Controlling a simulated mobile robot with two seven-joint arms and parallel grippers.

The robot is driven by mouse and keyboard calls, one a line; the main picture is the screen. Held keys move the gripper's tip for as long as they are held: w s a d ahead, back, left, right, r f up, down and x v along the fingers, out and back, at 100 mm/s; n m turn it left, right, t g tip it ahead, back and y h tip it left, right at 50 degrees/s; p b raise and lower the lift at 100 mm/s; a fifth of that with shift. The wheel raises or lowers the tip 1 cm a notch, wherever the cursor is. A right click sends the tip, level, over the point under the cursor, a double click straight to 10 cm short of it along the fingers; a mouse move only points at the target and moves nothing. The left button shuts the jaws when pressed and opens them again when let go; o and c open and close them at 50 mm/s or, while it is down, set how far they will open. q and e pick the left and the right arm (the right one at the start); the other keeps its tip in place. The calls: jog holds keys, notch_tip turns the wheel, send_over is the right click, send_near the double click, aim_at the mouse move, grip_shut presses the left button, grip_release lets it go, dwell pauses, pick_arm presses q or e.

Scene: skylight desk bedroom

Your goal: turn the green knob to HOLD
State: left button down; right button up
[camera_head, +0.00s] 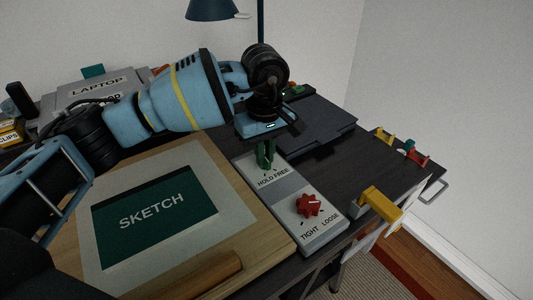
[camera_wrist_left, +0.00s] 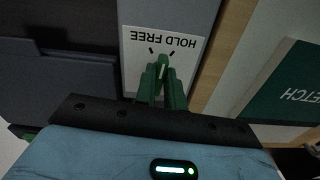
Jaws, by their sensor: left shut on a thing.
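The green knob (camera_wrist_left: 163,69) sits on the grey-white panel (camera_head: 291,190), beside the printed words HOLD and FREE. In the left wrist view the words are upside down, with HOLD on the right. The knob's white pointer line shows between the two tick marks, leaning slightly to the HOLD side. My left gripper (camera_head: 265,157) reaches down from above, with its green fingers (camera_wrist_left: 161,90) shut around the knob. In the head view the fingers and knob blend together, and the pointer is hidden. My right gripper is not in view.
A red knob (camera_head: 308,205) marked TIGHT and LOOSE is on the same panel, nearer the front. A wooden board with a SKETCH pad (camera_head: 155,211) lies left. A dark flat case (camera_head: 312,125) lies behind. Yellow hooks (camera_head: 381,203) and a drawer handle edge the right side.

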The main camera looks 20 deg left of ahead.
pick_arm(q)
jog(key=m+b, duration=0.1)
jog(key=m, duration=0.2)
jog(key=shift+f, duration=0.15)
jog(key=shift+s+a+m+b, duration=0.1)
jog(key=shift+m+b, duration=0.25)
jog(key=shift+m, duration=0.55)
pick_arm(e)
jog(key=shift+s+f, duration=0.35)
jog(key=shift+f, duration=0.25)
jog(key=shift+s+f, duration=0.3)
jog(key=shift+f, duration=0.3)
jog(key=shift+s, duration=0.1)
pick_arm(q)
jog(key=c, duration=1.5)
grip_release()
notch_tip(320, 180, up, 7)
jog(key=shift+r, duration=0.55)
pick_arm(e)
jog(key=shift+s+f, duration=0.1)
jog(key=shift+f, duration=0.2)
pick_arm(q)
jog(key=shift+f, duration=0.1)
